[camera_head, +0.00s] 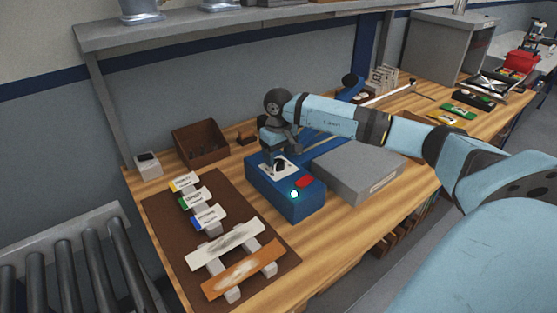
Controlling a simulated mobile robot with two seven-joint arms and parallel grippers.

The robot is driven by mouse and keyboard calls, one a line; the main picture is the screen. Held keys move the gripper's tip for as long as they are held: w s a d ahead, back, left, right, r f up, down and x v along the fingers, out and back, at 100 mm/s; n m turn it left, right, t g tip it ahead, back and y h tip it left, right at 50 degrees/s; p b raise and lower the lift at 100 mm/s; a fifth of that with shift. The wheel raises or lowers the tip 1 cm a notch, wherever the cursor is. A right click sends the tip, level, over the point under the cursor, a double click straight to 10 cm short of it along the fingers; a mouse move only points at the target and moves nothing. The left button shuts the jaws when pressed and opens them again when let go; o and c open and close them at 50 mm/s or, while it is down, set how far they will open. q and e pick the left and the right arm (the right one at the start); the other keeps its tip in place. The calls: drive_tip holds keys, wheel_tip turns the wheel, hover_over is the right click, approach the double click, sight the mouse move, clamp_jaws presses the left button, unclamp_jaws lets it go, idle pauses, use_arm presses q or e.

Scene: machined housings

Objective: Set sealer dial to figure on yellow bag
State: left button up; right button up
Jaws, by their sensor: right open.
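The blue sealer (310,206) stands on the wooden bench. Its top has a white dial plate (265,171), a dark dial (281,167), a red patch (304,182) and a small lit cyan-white lamp (294,194). My right gripper (283,157) points down over the dial and is open; it partly hides the plate, and I cannot tell whether it touches the dial. The yellow-marked bag (184,181) lies at the back of a brown mat, with green-marked (195,198) and blue-marked (208,217) ones in front. Their print is too small to read. My left gripper is out of view.
The brown mat (163,213) also holds two long strips on grey blocks. A brown box (200,142) stands behind. A flat grey box (358,168) is right of the sealer, under my right arm. A shelf (190,27) overhangs the back. A roller conveyor (60,262) is at left.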

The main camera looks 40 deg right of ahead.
drive_tip(key=shift+f, duration=1.15)
drive_tip(key=c, duration=0.9)
